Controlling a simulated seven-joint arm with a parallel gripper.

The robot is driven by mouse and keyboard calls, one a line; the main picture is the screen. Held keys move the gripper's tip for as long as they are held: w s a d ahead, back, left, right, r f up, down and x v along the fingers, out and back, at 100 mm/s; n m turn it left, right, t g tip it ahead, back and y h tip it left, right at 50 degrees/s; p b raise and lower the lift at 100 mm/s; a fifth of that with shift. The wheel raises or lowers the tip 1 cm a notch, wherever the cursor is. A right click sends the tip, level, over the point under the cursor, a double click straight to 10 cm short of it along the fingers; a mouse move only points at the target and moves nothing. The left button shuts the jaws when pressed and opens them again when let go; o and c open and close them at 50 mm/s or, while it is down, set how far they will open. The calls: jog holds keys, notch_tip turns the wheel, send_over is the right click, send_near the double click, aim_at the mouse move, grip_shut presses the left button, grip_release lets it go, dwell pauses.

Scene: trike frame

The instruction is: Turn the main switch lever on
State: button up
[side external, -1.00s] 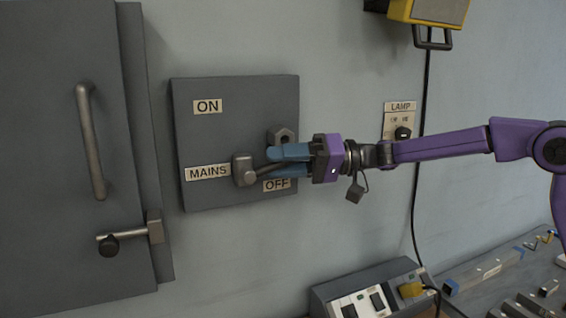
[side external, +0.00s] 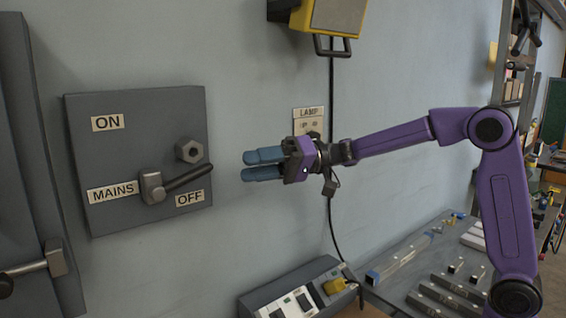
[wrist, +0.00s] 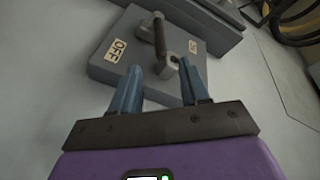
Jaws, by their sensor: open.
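The main switch is a grey box (side external: 90,218) on the wall, with an ON label (side external: 107,123) above, a MAINS label (side external: 112,192) at left and an OFF label (side external: 189,198) at lower right. The dark lever (side external: 187,179) runs from its pivot block (side external: 152,186) to the right and slightly up, just above OFF. My gripper (side external: 244,166) is right of the box, apart from the lever, with blue fingers parted and empty. In the wrist view the lever (wrist: 159,36) lies beyond the gap between my open fingers (wrist: 160,68).
A hexagonal knob (side external: 189,151) sticks out just above the lever. A grey cabinet door (side external: 17,140) stands at left. A lamp switch plate (side external: 309,121) and hanging black cable are behind my gripper. A grey socket box (side external: 290,290) sits below on the bench.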

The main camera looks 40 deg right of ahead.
jog(key=shift+v, duration=2.75)
